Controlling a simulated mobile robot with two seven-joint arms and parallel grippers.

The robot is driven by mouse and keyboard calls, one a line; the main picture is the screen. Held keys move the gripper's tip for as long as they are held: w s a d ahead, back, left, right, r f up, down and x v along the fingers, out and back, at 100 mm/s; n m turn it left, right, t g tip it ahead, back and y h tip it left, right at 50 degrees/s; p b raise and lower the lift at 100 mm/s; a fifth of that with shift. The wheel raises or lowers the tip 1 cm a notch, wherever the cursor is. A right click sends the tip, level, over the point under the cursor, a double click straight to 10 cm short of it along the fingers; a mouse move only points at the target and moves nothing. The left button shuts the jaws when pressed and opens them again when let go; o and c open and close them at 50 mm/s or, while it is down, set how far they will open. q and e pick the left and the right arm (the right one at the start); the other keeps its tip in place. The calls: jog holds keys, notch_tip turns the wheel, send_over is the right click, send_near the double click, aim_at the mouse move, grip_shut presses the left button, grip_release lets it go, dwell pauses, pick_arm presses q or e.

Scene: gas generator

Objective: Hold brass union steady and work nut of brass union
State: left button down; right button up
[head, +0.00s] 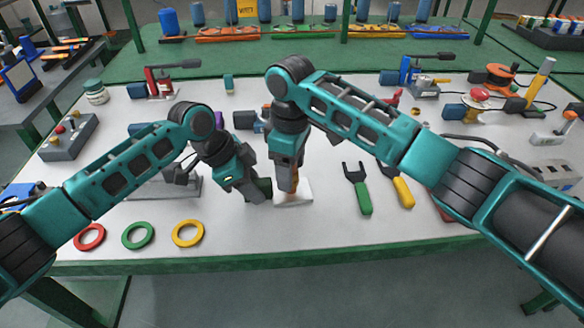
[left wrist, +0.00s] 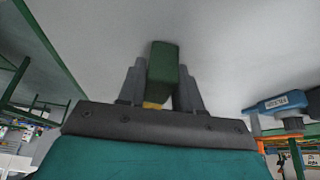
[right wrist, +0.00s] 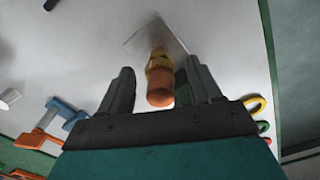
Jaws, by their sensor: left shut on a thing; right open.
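The brass union (right wrist: 159,66) stands on a small pale plate (right wrist: 138,38). In the right wrist view its yellow hex part and rounded orange end show between the fingers of my right gripper (right wrist: 160,90). This gripper is open, with gaps on both sides of the union. In the head view my right gripper (head: 289,185) points down from above, partly hiding the union. My left gripper (left wrist: 160,85) is shut on a dark green block-like piece (left wrist: 162,65); a bit of yellow shows below it. In the head view this piece (head: 263,187) is low beside the plate.
A green-handled wrench (head: 361,192) and a yellow-handled tool (head: 403,192) lie right of the plate. Red (head: 89,237), green (head: 137,235) and yellow (head: 187,233) rings lie at the front left. A grey box (head: 165,187) stands behind them. The front middle table is clear.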

jog(key=shift+r, duration=3.5)
jog(key=shift+c, duration=0.6)
jog(key=n, duration=0.2)
jog(key=r+n, duration=0.1)
jog(key=n, duration=0.2)
jog(key=shift+a+r, duration=0.1)
jog(key=shift+a, duration=0.05)
jog(key=n, duration=0.3)
jog(key=shift+r+n, duration=0.25)
jog(key=shift+n, duration=0.05)
jog(key=n, duration=0.3)
jog(key=shift+r, duration=0.15)
jog(key=shift+f, duration=4.5)
